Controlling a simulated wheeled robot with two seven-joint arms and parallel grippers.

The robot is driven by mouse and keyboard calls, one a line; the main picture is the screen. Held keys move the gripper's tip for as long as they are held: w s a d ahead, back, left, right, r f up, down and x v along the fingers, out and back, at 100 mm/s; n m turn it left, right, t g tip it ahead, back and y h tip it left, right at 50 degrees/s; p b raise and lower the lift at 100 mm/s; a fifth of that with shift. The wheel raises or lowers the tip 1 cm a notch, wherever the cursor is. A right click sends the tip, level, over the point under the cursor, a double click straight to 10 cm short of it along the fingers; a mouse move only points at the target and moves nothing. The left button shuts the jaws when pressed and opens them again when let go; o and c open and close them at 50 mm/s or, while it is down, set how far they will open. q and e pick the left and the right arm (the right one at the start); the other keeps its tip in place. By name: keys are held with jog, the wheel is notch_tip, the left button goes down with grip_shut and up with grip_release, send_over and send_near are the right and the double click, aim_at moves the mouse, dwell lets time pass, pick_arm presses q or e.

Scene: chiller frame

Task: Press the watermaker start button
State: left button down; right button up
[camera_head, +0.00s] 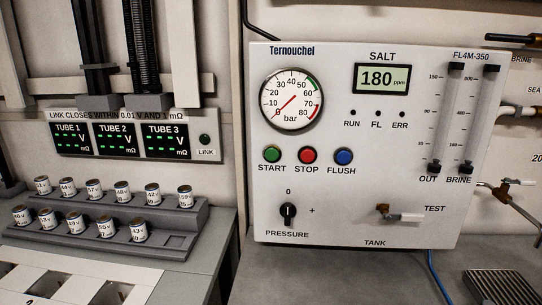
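The watermaker panel (340,230) is a white upright board at the right of the head view. Its green START button (272,154) sits at the panel's left, below the round bar gauge (291,98). A red STOP button (307,155) and a blue FLUSH button (344,156) stand to its right in the same row. The gauge needle points to the lower left, near zero. The SALT display (382,78) reads 180 ppm. The RUN, FL and ERR lamps look dark. Neither of my grippers shows in this view.
A black PRESSURE knob (288,213) and a TEST valve (384,212) sit low on the panel. Left of it are a tube display box (212,127) and a stepped grey rack (190,224) with several small cans. Pipes stick out at the right edge. The space before START looks clear.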

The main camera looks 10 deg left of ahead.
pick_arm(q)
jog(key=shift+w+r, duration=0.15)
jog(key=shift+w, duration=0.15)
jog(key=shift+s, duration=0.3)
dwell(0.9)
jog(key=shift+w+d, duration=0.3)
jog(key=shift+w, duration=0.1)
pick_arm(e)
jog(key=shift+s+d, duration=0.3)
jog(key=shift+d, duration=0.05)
